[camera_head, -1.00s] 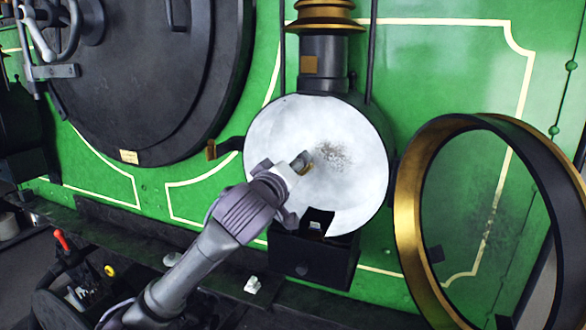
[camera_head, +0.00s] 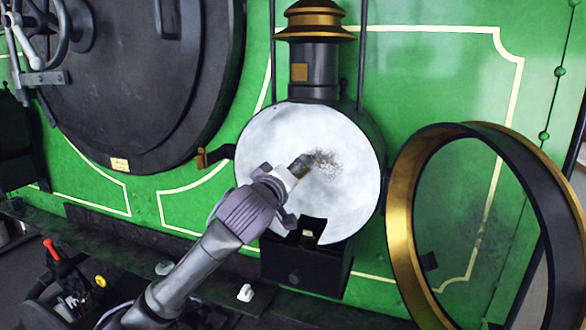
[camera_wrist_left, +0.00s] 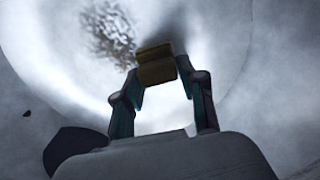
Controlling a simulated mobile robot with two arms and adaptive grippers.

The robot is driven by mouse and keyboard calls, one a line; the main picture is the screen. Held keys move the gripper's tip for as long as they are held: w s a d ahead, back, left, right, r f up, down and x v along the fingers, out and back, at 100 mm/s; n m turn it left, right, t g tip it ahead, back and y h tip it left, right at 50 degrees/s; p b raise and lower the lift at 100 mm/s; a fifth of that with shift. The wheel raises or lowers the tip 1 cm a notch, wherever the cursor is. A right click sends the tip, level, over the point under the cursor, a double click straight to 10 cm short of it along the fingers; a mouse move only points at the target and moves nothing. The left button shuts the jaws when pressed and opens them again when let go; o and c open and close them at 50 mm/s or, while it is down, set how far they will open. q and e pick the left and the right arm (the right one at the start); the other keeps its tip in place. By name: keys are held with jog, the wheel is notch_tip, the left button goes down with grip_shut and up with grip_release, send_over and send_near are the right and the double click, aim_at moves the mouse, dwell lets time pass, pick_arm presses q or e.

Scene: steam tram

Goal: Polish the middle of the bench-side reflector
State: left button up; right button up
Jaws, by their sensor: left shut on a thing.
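The reflector (camera_head: 345,205) is a round whitish dish inside the lamp on the green front. A dark speckled smudge (camera_head: 326,164) marks its middle; in the left wrist view the smudge (camera_wrist_left: 110,32) lies up and left of the fingertips. My left gripper (camera_head: 298,168) is at the dish, just left of the smudge. In the left wrist view its fingers (camera_wrist_left: 160,72) are shut on a small yellowish-brown block (camera_wrist_left: 155,64). I cannot tell whether the block touches the dish. My right gripper is not in view.
The lamp's open glazed door with a brass rim (camera_head: 402,215) stands to the right of the dish. A black box (camera_head: 305,270) sits below the lamp. A big dark round door (camera_head: 140,90) is at the left. A tray with tools (camera_head: 75,295) is at lower left.

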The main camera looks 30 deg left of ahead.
pick_arm(q)
jog(key=shift+w+a, duration=0.1)
jog(key=shift+w, duration=0.35)
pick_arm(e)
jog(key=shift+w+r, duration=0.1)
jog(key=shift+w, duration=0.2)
pick_arm(q)
jog(key=shift+w+a, duration=0.1)
jog(key=shift+w, duration=0.45)
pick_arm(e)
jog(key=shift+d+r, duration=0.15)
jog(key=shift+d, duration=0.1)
